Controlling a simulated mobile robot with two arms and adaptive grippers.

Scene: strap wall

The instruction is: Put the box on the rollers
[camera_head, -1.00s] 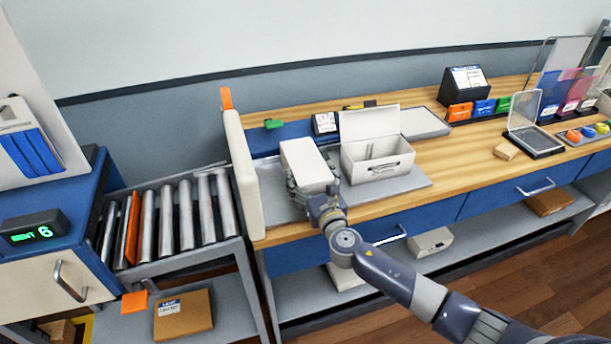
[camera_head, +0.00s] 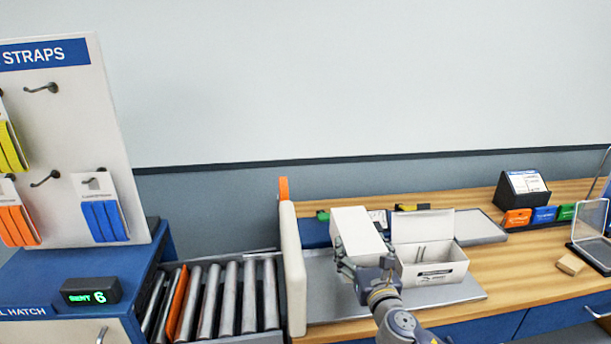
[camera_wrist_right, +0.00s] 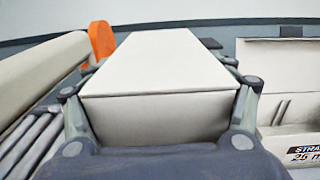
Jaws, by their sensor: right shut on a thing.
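A closed white box (camera_head: 358,232) is held in my right gripper (camera_head: 366,268), at the left end of the wooden counter. In the right wrist view the box (camera_wrist_right: 165,70) sits between the two fingers, which press on its sides. The box appears raised above the grey mat, though its underside is hidden. The rollers (camera_head: 230,300), a row of metal cylinders, lie left of the box, beyond a cream divider. My left gripper is out of view.
The upright cream divider (camera_head: 292,265) with an orange tab (camera_head: 284,188) stands between rollers and box. An open white box (camera_head: 435,272) stands close on the right. An orange bar (camera_head: 177,305) lies among the rollers. A strap board (camera_head: 70,140) rises at left.

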